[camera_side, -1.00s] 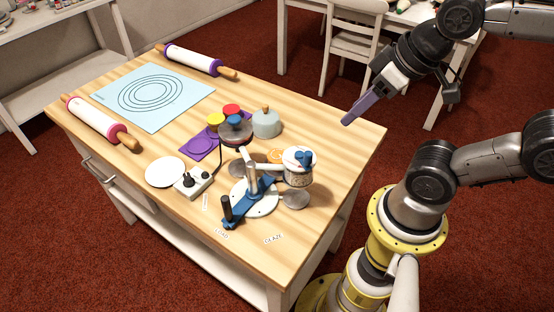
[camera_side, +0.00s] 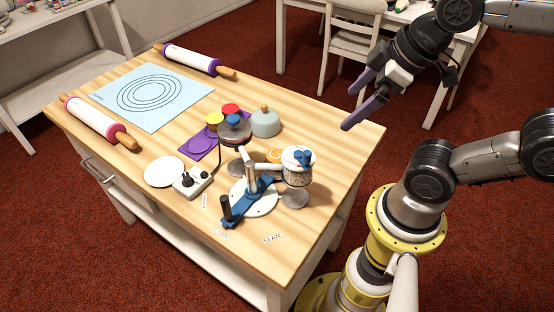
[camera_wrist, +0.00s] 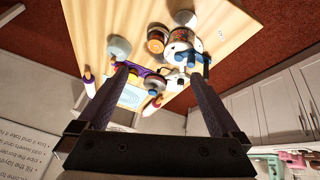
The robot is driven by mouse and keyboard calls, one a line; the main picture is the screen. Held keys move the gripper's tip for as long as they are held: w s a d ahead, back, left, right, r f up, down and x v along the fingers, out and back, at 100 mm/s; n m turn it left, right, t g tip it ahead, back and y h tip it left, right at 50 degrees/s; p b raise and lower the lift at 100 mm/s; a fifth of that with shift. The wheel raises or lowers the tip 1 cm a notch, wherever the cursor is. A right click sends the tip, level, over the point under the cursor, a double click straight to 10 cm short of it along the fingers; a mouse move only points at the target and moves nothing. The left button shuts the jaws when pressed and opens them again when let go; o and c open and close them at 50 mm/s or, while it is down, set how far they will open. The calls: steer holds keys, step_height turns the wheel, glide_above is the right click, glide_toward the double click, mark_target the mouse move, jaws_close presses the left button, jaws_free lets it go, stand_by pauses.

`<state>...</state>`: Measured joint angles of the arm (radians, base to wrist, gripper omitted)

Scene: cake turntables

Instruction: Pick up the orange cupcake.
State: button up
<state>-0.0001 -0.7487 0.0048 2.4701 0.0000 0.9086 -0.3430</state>
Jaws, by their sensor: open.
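My gripper (camera_side: 349,110) is open and empty, with two purple fingers apart, above the table's right edge and up and right of the cupcake. In the wrist view the open fingers (camera_wrist: 160,75) frame the table, and the cupcake lies beyond their tips.
The blue turntable arm (camera_side: 240,203) is in front. The table's right edge is clear.

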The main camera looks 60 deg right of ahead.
steer(key=w+r+n+g, duration=0.1)
steer(key=w+r+n, duration=0.1)
steer(key=w+n, duration=0.6)
steer(key=n+g, duration=0.5)
steer(key=n, duration=0.3)
glide_above(277, 155)
step_height(277, 155, down, 19)
steer(key=shift+d+f, duration=0.1)
steer(key=shift+f, duration=2.95)
steer(key=shift+c, duration=0.3)
